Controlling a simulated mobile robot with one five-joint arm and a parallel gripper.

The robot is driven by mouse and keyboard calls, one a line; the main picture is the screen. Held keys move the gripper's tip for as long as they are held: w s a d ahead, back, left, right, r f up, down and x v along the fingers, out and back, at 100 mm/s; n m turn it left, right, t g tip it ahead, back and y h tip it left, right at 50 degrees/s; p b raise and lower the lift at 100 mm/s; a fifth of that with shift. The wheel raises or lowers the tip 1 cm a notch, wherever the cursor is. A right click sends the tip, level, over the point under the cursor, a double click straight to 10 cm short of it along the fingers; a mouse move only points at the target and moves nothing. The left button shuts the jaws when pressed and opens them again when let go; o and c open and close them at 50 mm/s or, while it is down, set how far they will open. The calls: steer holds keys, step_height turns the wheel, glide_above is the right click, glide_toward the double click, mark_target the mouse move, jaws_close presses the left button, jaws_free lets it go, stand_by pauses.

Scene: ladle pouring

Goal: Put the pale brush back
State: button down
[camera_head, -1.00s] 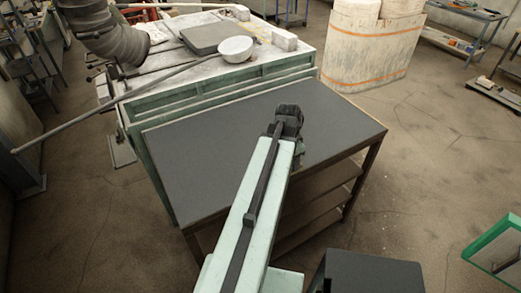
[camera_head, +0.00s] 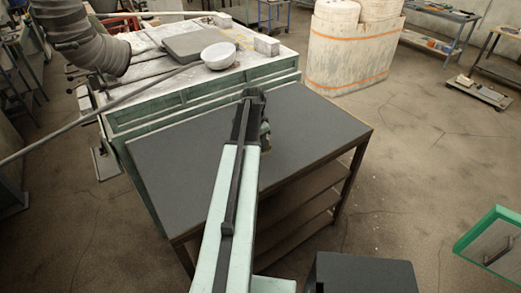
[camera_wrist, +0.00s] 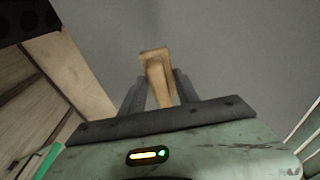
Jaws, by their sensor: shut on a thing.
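The pale brush (camera_wrist: 156,72) shows in the wrist view as a light wooden block, seen nearly end-on. My gripper (camera_wrist: 158,90) is shut on it, with a dark finger on each side. The brush's far end and any bristles are hidden. Plain grey surface lies behind it in the wrist view. In the head view my arm reaches over the dark-topped table (camera_head: 310,125), and its wrist hides the brush.
A green bench (camera_head: 115,120) behind the table bears a ladle (camera_head: 218,56), whose long handle sticks out left. A dark box (camera_head: 362,272) stands at front right. A white drum with orange bands (camera_head: 350,50) stands at back right. Much of the tabletop is clear.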

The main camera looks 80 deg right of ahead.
step_height(320, 180, down, 4)
steer(key=b, duration=0.2)
steer(key=shift+r+b, duration=0.1)
steer(key=shift+b, duration=0.2)
steer(key=shift+r, duration=0.2)
steer(key=shift+a+f, duration=0.1)
steer(key=shift+f, duration=0.05)
steer(key=c, duration=0.9)
jaws_free()
steer(key=r+p, duration=0.8)
steer(key=w+a+r+p, duration=0.1)
steer(key=r+p, duration=0.3)
steer(key=shift+w+a+r+p, duration=0.1)
steer(key=shift+r+p, duration=0.15)
steer(key=shift+p, duration=0.05)
steer(key=shift+f, duration=0.1)
